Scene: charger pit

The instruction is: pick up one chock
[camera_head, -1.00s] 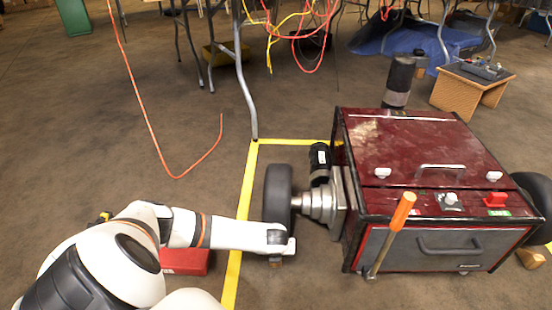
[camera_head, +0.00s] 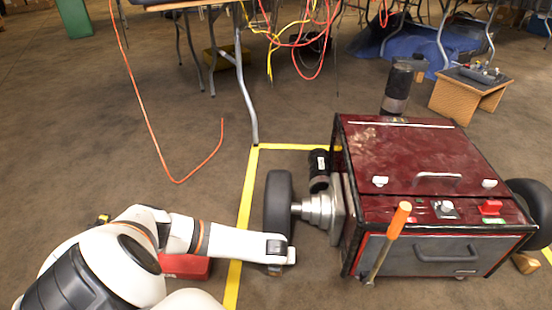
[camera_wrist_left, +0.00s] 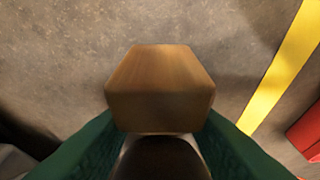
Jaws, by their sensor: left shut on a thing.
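A wooden chock (camera_wrist_left: 160,92) sits between the green fingers of my left gripper (camera_wrist_left: 160,125) in the left wrist view. The gripper is shut on it. In the head view my left gripper (camera_head: 276,262) is at the near side of the cart's left wheel (camera_head: 278,205), and only a little of the chock shows below it. I cannot tell whether the chock is clear of the floor. A dark rounded shape, probably the tire, lies just beyond it in the wrist view. Another wooden chock (camera_head: 525,263) lies by the right wheel (camera_head: 535,205). My right gripper is not in view.
The dark red cart (camera_head: 410,155) stands right of my left arm, with an orange-handled lever (camera_head: 398,220) at its front. A red box (camera_head: 185,266) lies beside my forearm. Yellow tape (camera_head: 243,200) marks the floor. An orange cable (camera_head: 150,130) hangs down behind. Floor at left is open.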

